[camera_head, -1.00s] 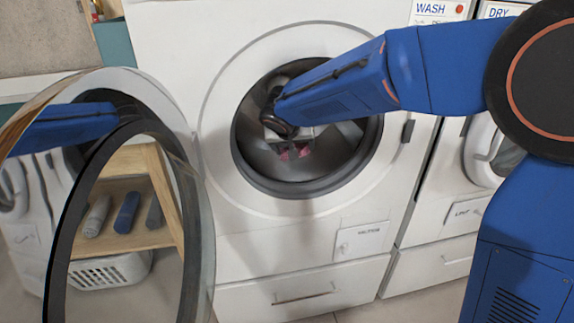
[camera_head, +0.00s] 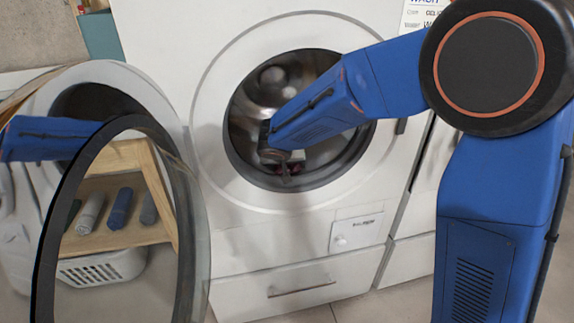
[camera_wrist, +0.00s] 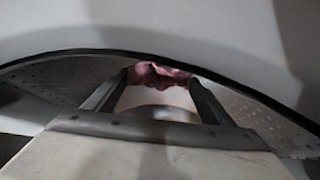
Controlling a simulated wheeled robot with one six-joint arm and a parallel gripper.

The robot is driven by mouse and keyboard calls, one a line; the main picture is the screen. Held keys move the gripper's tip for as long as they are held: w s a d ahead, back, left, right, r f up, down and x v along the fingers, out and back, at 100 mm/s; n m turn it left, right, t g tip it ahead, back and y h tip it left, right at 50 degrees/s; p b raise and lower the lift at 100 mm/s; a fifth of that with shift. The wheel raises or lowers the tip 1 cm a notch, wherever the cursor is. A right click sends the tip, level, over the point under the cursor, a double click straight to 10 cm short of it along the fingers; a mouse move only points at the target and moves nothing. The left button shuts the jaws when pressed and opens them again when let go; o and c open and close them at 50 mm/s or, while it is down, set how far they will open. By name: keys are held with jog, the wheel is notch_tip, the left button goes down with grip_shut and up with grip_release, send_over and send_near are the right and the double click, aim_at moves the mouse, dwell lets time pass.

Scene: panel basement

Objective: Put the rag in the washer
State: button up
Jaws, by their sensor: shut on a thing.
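The washer (camera_head: 232,238) is the white front-loader in the middle of the head view. Its round door (camera_head: 192,185) is swung open to the left. My gripper (camera_head: 284,168) is at the lower part of the drum opening. In the wrist view my gripper (camera_wrist: 155,88) is shut on the rag (camera_wrist: 160,74), a pink-red cloth that shows between and beyond the fingertips. In the head view only a small dark red bit of the rag (camera_head: 292,169) shows below my gripper. The dark rim of the opening arches across the wrist view. The rag's far side is hidden.
A second white machine (camera_head: 424,195) stands close on the right. The open door takes up the left side. A little floor is clear in front.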

jog(key=o, duration=1.1)
jog(key=shift+f, duration=0.1)
jog(key=v, duration=1.2)
jog(key=shift+d, duration=0.15)
